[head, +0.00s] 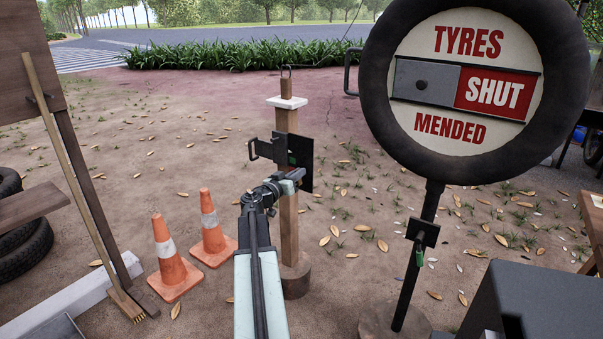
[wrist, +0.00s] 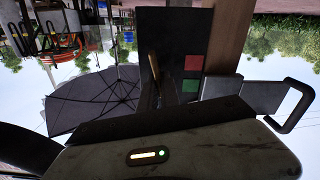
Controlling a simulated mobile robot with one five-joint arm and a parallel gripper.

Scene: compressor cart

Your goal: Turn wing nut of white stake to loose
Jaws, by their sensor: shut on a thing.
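The white stake is a wooden post (head: 289,225) with a white cap (head: 287,102) and a wire hook on top. A dark plate (head: 305,150) is fixed to it, and a dark handle (head: 262,149) sticks out to the left. My gripper (head: 297,176) is at the plate's face, shut on the wing nut, which is mostly hidden. In the wrist view the plate (wrist: 172,30) carries a red square (wrist: 194,63) and a green square (wrist: 191,84). A narrow brownish piece (wrist: 154,68), perhaps part of the wing nut, shows beside them.
Two orange cones (head: 169,255) stand left of the post. A broom (head: 70,165) leans farther left. A round tyre sign (head: 470,85) reading SHUT stands on a dark pole at right, with its own small plate (head: 423,231). Leafy ground lies between.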

